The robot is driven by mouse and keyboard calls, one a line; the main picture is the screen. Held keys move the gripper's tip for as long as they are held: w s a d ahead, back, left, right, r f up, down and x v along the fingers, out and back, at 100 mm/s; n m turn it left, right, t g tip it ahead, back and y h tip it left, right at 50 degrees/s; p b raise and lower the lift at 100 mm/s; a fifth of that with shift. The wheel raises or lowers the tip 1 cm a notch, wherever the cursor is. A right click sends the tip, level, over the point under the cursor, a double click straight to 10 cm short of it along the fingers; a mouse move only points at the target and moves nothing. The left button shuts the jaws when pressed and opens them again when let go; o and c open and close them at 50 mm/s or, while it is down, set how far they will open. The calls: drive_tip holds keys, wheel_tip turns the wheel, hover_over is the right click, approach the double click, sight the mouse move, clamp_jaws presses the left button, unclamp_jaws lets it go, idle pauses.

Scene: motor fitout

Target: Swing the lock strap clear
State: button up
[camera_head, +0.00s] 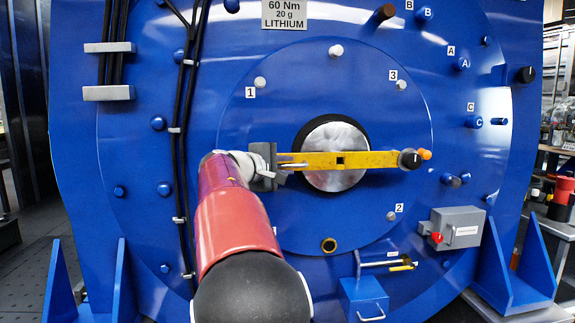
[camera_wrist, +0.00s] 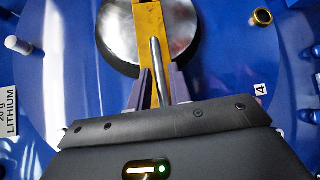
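The lock strap (camera_head: 347,160) is a yellow bar lying level across the round steel hub face (camera_head: 333,182). Its right end carries a black knob (camera_head: 409,159) with an orange tip. The strap (camera_wrist: 149,25) also shows in the wrist view, running down from the top over the hub. A thin steel rod-like handle (camera_wrist: 157,65) stands out from the strap near its left end. My gripper (camera_head: 279,165) is at that left end. In the wrist view its two fingers (camera_wrist: 160,80) stand apart, one on each side of the rod, with gaps visible. The rod's near end is hidden by the gripper body.
Studs labelled 1 (camera_head: 260,83), 2 (camera_head: 391,216) and 3 (camera_head: 401,85) project from the blue cover. Black cables (camera_head: 188,110) run down the left. A grey box with a red button (camera_head: 459,228) and a blue holder (camera_head: 364,299) sit lower right.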

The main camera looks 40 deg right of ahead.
drive_tip(key=shift+w+d+f, duration=0.15)
drive_tip(key=shift+d, duration=0.45)
clamp_jaws()
